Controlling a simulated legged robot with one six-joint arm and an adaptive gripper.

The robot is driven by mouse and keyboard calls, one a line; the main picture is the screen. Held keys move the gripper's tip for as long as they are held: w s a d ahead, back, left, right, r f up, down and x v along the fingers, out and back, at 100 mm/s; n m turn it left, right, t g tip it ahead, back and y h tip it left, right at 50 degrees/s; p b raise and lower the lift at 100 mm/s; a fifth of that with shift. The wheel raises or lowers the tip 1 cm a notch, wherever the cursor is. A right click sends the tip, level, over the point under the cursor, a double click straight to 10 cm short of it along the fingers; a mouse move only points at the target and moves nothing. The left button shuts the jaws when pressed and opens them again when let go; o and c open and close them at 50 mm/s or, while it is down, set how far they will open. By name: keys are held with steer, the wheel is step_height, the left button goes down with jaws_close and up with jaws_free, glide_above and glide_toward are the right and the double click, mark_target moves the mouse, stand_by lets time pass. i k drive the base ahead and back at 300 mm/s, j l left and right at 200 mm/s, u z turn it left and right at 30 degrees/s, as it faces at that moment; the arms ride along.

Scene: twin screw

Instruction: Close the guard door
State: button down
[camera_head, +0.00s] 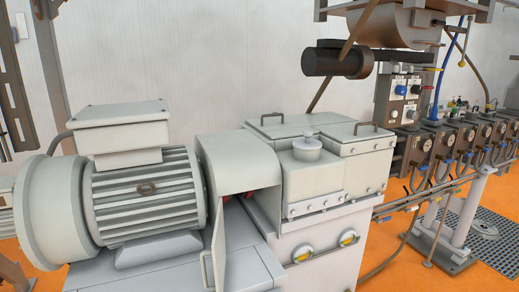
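The guard door (219,238) is a thin pale-grey panel and is seen nearly edge-on. It stands open, swung out toward me from the front of the curved guard housing (238,160). A small bar handle (206,271) is on the door near the lower edge of the picture. The opening under the housing shows a dark inside with a bit of red. The door's lower end is cut off by the frame edge. My gripper is not in this view.
A large finned motor (148,197) stands left of the door. To the right is a machine block (312,178) with lidded boxes, handles and two yellow-marked dials below. Orange floor (440,272) shows at lower right.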

mark_target(218, 252)
steer(key=k+j, duration=0.5)
steer(key=k+j+z, duration=0.1)
steer(key=k+j, duration=0.4)
steer(key=k, duration=0.2)
steer(key=k+j+z, duration=0.1)
steer(key=k+j, duration=0.8)
steer(key=k, duration=0.35)
steer(key=i+z, duration=0.3)
steer(key=i, duration=1.65)
steer(key=i+u, duration=0.65)
steer(key=k+l, duration=0.05)
steer(key=k, duration=0.05)
